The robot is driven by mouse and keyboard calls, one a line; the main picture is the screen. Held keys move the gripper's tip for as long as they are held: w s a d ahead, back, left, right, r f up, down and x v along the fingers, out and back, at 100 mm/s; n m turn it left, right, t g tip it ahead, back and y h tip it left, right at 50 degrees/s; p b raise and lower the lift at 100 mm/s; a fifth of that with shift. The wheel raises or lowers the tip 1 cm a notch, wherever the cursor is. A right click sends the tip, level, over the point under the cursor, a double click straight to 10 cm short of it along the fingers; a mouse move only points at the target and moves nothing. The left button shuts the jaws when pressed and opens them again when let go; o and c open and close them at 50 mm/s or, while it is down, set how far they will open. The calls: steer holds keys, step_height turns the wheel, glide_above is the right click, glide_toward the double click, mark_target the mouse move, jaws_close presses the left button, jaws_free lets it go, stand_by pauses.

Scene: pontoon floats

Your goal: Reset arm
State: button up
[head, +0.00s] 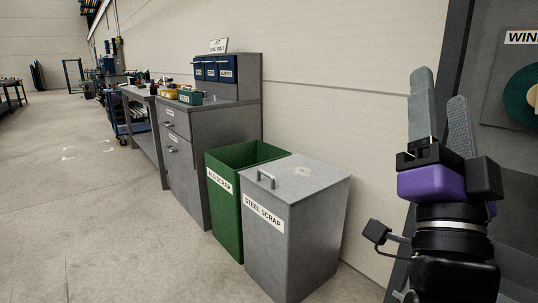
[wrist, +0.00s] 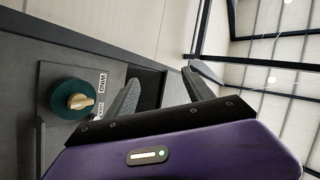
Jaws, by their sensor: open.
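My gripper (head: 440,100) is at the right of the head view, pointing up, with its two grey fingers apart and nothing between them. The wrist view shows the same open fingers (wrist: 158,88) above the purple gripper body. In that view a dark panel with a green round knob (wrist: 68,98) and a brass-coloured handle is to the left of the fingers, apart from them. The knob also shows at the right edge of the head view (head: 522,98), partly cut off.
A grey lidded steel scrap bin (head: 318,205) and an open green scrap bin (head: 224,215) stand along the wall. A grey cabinet (head: 230,122) with blue drawers stands beyond them, then a workbench (head: 142,125). The floor (head: 90,220) at the left is clear.

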steer(key=s+a+f+n+g+y, duration=0.1)
steer(key=s+f+n+y, duration=0.3)
steer(key=f, duration=0.4)
steer(key=s+a+f+n+g+y, duration=0.1)
steer(key=s+a+f+n+y, duration=0.1)
steer(key=f+n+y, duration=0.5)
steer(key=s+a+f+n+g+y, duration=0.1)
steer(key=s+f+n, duration=0.25)
steer(key=f, duration=0.65)
steer(key=s+d+f+m+g+h, duration=0.15)
steer(key=s+f+g, duration=0.25)
steer(key=s+f, duration=0.75)
steer(key=s+d+f+m+g+h, duration=0.15)
steer(key=s+f+g, duration=0.25)
steer(key=s+f, duration=0.75)
step_height(320, 180, up, 30)
steer(key=p, duration=2.7)
steer(key=shift+s+a+f+h+p, duration=0.15)
steer(key=shift+s+h+p, duration=0.15)
steer(key=shift+s+p, duration=0.05)
steer(key=shift+c, duration=0.4)
